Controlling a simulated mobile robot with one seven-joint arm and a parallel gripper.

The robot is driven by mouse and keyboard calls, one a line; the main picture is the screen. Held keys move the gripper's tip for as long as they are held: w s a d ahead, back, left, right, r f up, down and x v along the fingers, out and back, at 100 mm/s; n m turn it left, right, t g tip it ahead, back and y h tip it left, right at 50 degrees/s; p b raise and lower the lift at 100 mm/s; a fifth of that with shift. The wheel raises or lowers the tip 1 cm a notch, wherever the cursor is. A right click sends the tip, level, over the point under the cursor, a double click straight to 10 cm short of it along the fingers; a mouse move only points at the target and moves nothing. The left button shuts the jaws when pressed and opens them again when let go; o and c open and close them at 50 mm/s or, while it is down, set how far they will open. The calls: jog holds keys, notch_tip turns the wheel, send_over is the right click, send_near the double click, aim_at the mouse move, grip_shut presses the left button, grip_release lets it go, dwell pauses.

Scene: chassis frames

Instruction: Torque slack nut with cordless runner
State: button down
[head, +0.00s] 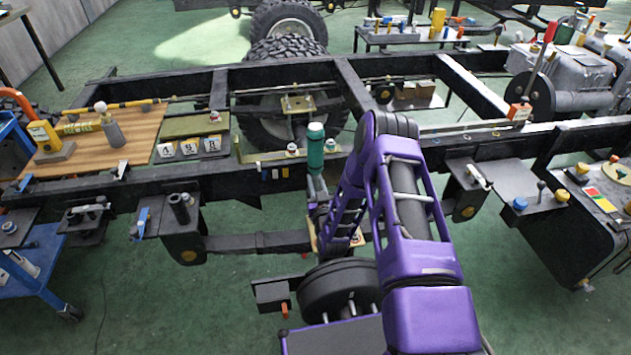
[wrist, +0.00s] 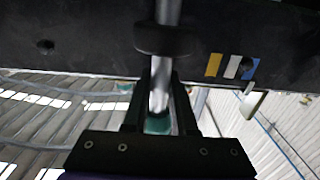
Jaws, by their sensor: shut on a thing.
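My gripper (wrist: 160,82) is shut on a silver shaft (wrist: 159,100) just below the dark chassis rail. A green cylinder (head: 316,150) with a dark band stands upright in line with the shaft at the rail; its green also shows between my fingers (wrist: 157,123) in the wrist view. I cannot tell whether this is the cordless runner or a fitted part. In the head view my purple arm (head: 410,190) hides much of the gripper. Small nut-like fittings (head: 292,149) sit on the crossmember; I cannot tell which nut is slack.
The rail carries yellow, white and blue tags (wrist: 231,66). A wheel hub (head: 340,290) lies below the arm.

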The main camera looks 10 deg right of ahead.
aim_at(317, 171)
jog(key=shift+f, duration=0.9)
dwell(1.6)
jog(key=shift+s+f, duration=0.15)
jog(key=shift+f, duration=0.2)
dwell(1.1)
jog(key=shift+r, duration=0.15)
jog(key=shift+w+r+p, duration=0.2)
jog(key=shift+r+p, duration=0.5)
jog(key=shift+r, duration=0.95)
jog(key=shift+r+p, duration=1.4)
jog(key=shift+r, duration=1.1)
